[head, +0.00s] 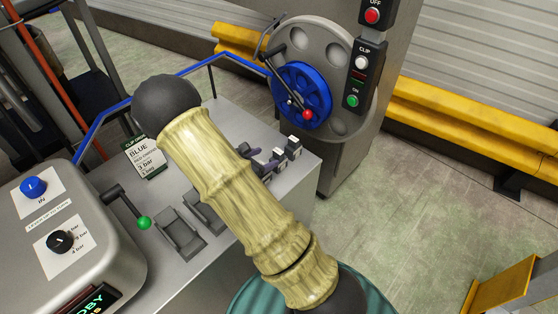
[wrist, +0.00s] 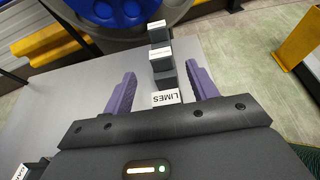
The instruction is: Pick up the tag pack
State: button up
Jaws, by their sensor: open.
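Dark blocks with white label tops, which look like tag packs, stand in a row near the far edge of the grey table. In the wrist view the nearest has a label reading LIMES (wrist: 166,97), with a middle block (wrist: 161,55) and a far block (wrist: 157,27) beyond. My gripper (wrist: 162,78) is open, its purple fingers on either side of the row with visible gaps. In the head view the blocks (head: 293,144) show beside my gripper (head: 257,157), partly hidden by my arm. I cannot tell whether the fingers are level with the blocks.
The grey table (head: 186,262) also bears a card reading BLUE (head: 146,158), a green-knobbed lever (head: 143,222) and an empty-looking dark holder (head: 181,233). A machine with a blue wheel (head: 302,96) stands just beyond the table. A control box (head: 110,262) is at left.

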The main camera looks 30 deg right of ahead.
aim_at(278, 151)
jog(key=x, duration=0.5)
jog(key=shift+r, duration=0.25)
grip_shut()
jog(key=shift+r, duration=0.1)
notch_tip(278, 151, up, 10)
jog(key=p, duration=0.1)
dwell(0.6)
dwell(0.4)
